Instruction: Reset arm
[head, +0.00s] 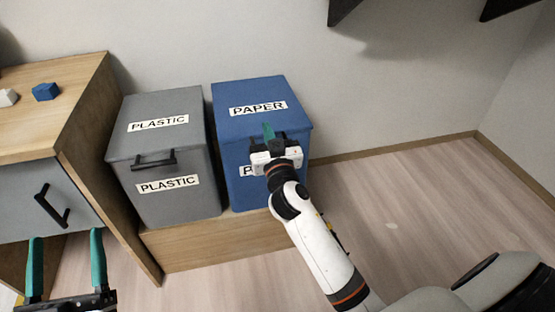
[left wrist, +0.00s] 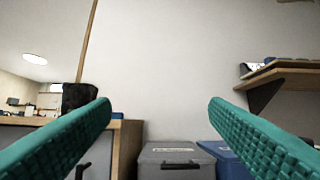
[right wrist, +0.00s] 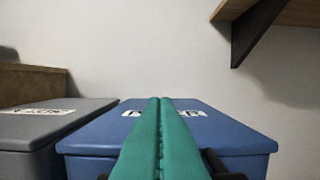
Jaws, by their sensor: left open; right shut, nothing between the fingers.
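My left gripper (head: 67,268) is open and empty at the lower left of the head view, in front of the wooden cabinet. Its two green fingers are spread wide in the left wrist view (left wrist: 160,120). My right gripper (head: 268,132) is shut with nothing in it, at the front of the blue PAPER bin (head: 233,92). Its green fingers are pressed together in the right wrist view (right wrist: 161,105), in front of that bin's closed lid (right wrist: 95,142). The right gripper and wrist hide part of the bin's front label and handle. I cannot tell whether they touch the bin.
A closed grey PLASTIC bin (head: 140,108) stands left of the blue one on a low wooden platform (head: 200,250). The wooden cabinet (head: 75,72) carries a blue block (head: 45,91) and a white block (head: 8,97). Floor (head: 420,205) at the right is clear. Dark shelf brackets hang above.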

